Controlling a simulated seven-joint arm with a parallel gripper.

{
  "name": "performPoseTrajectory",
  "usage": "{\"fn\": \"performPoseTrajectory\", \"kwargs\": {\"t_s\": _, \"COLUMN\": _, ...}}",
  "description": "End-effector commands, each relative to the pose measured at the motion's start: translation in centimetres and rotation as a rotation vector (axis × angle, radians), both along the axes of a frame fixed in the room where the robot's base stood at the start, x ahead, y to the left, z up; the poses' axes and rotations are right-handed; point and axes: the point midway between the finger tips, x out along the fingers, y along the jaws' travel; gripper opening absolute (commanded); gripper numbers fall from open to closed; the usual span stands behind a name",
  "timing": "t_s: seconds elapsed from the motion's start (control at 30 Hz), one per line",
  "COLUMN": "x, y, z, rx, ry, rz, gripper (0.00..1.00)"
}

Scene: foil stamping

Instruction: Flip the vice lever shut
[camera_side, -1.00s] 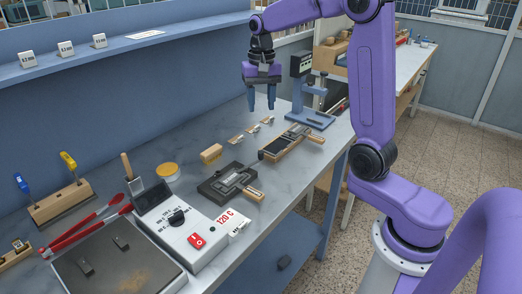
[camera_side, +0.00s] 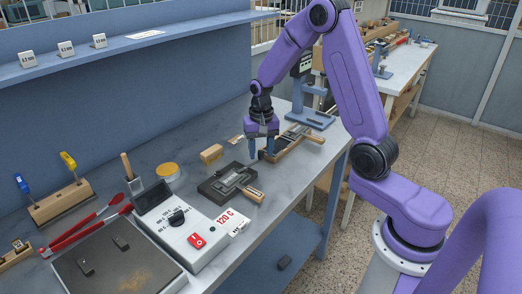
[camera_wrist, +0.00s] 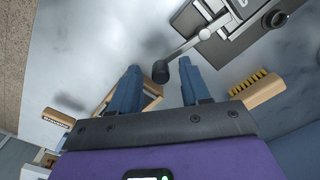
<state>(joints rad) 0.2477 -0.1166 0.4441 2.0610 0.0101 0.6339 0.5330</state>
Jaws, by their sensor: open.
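The vice is a dark block with a pale metal top on the bench. It shows in the side view (camera_side: 225,184) and at the upper right of the wrist view (camera_wrist: 215,22). Its lever (camera_wrist: 190,44) is a thin metal rod with a black knob (camera_wrist: 161,72), reaching out from the vice toward my gripper. My gripper (camera_side: 261,157) is open and points down beyond the vice. The lever is hard to make out in the side view.
A wooden-backed brush (camera_side: 211,153) lies left of my gripper. A wooden tray (camera_side: 270,157) is close behind my fingers. A press stand (camera_side: 311,120) stands at the far end. A control box (camera_side: 180,235) and red-handled tongs (camera_side: 95,222) are nearer.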

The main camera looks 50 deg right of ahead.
Motion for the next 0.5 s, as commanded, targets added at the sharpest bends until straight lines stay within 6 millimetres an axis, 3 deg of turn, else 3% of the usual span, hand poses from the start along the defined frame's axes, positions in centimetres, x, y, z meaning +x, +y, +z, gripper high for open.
{"fn": "performPoseTrajectory", "kwargs": {"t_s": 0.33, "x": 0.01, "y": 0.00, "z": -0.36, "rx": 0.000, "ry": -0.001, "rz": 0.000, "gripper": 0.47}}
{"fn": "performPoseTrajectory", "kwargs": {"t_s": 0.47, "x": 0.02, "y": 0.00, "z": -0.35, "rx": 0.000, "ry": -0.001, "rz": 0.000, "gripper": 0.04}}
{"fn": "performPoseTrajectory", "kwargs": {"t_s": 0.5, "x": 0.02, "y": 0.00, "z": -0.34, "rx": 0.000, "ry": -0.001, "rz": 0.000, "gripper": 0.00}}
